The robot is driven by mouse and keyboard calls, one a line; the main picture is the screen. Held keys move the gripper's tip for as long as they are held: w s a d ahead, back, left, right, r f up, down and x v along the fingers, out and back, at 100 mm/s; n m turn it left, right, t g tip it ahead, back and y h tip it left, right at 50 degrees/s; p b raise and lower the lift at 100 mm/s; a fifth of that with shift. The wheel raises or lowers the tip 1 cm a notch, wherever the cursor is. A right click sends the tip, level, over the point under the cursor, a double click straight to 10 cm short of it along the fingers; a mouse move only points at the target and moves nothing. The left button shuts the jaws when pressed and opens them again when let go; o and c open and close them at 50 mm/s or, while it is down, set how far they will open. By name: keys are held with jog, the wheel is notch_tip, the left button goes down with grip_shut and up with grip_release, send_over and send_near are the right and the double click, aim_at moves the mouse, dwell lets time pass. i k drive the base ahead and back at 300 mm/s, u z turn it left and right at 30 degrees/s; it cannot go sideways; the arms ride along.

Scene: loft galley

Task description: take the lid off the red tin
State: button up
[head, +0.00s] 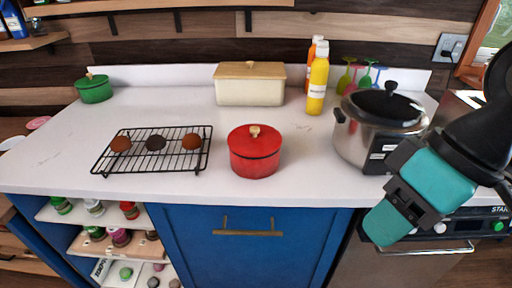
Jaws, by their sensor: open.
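The red tin (254,162) stands upright on the white counter, near the front and about the middle of the head view. My gripper (387,222) is at the lower right, in front of the counter's front edge. It is well to the right of the tin and apart from it. It is open, and nothing shows in it, though its fingers are hard to make out at this angle.
A steel pot (376,139) with a black lid stands right of the tin, close to my arm. A wire rack (110,159) with three round cakes lies to the left. A cream box (250,91), yellow bottle (317,85) and green pot (94,91) stand behind. Counter around the tin is clear.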

aim_at(254, 140)
jog(key=u, duration=2.25)
jog(key=i, duration=1.45)
jog(key=z, duration=2.3)
